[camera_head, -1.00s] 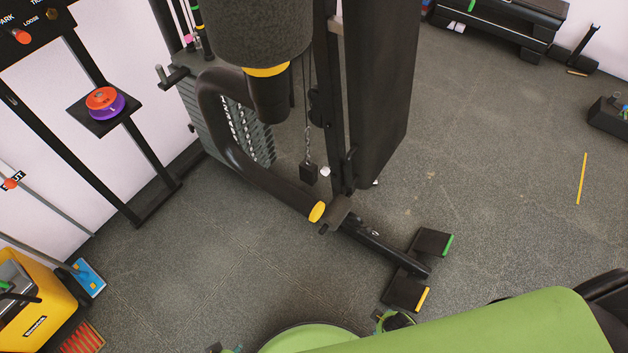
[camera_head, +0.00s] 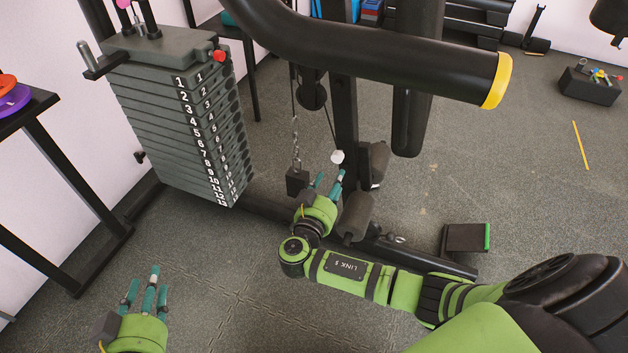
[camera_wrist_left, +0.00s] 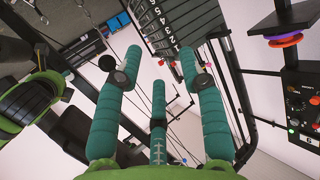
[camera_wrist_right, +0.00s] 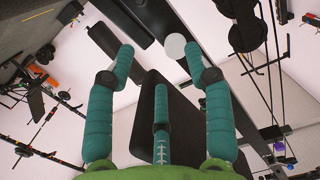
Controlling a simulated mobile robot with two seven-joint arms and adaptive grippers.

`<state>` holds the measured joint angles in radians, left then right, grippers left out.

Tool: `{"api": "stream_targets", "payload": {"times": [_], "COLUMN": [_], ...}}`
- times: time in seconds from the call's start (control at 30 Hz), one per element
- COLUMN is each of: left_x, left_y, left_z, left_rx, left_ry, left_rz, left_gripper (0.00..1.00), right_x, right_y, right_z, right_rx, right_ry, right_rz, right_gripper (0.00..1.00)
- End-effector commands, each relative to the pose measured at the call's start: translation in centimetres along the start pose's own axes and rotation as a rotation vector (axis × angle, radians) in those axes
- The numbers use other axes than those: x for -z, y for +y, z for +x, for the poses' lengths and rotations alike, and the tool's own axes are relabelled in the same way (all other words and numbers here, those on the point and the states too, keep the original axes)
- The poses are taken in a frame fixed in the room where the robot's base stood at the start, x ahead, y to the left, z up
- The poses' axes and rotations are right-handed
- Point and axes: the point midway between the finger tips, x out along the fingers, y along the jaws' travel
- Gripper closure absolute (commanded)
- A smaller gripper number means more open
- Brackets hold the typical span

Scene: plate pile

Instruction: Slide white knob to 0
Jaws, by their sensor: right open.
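The white knob (camera_head: 337,157) is a small pale round piece low on the black upright of the exercise machine. In the right wrist view the white knob (camera_wrist_right: 175,46) shows as a pale disc near the right-hand fingertip. My right gripper (camera_head: 329,182) is open, its teal fingers pointing up just below the knob. Whether they touch it I cannot tell. My left gripper (camera_head: 147,287) is open and empty over the floor at lower left, with its fingers spread in the left wrist view (camera_wrist_left: 165,65). No 0 mark is readable.
A numbered weight stack (camera_head: 180,110) stands left of the knob, with a red knob (camera_head: 219,55) at its top. A black hanging weight (camera_head: 297,181) on a chain is close left of my right fingers. A thick black bar (camera_head: 400,65) crosses above. Floor is clear at lower middle.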

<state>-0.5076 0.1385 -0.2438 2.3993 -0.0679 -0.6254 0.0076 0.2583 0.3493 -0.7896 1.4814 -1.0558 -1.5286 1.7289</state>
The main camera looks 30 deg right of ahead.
Motion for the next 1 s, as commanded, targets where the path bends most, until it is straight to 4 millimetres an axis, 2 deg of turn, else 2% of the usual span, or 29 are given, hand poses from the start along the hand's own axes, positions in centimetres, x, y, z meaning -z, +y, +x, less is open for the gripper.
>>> {"api": "stream_targets", "payload": {"times": [0.03, 0.1, 0.27, 0.6, 0.7, 1.0], "left_x": [-0.3, 0.5, 1.8, 5.9, 6.9, 7.5], "left_y": [0.1, 0.1, 0.1, 1.1, 1.2, 1.4], "left_z": [-0.1, -0.6, -1.0, -1.5, -1.8, -2.0], "left_rx": [0.000, 0.001, 0.000, -0.019, -0.023, -0.026], "left_ry": [0.024, 0.047, 0.089, 0.303, 0.352, 0.383], "left_rz": [-0.001, -0.002, -0.001, 0.010, 0.012, 0.012], "left_gripper": [0.60, 0.60, 0.60, 0.60, 0.60, 0.60], "right_x": [-0.3, 0.4, 1.4, 1.8, 1.9, 1.9], "right_y": [-0.1, -0.2, -0.2, -0.1, -0.1, -0.1], "right_z": [0.0, -0.1, 0.4, 5.3, 6.2, 6.8], "right_rx": [-0.003, -0.007, -0.011, -0.011, -0.010, -0.010], "right_ry": [0.036, 0.069, 0.097, 0.094, 0.093, 0.090], "right_rz": [0.048, 0.098, 0.136, 0.131, 0.133, 0.132], "right_gripper": [0.47, 0.47, 0.47, 0.47, 0.47, 0.47]}}
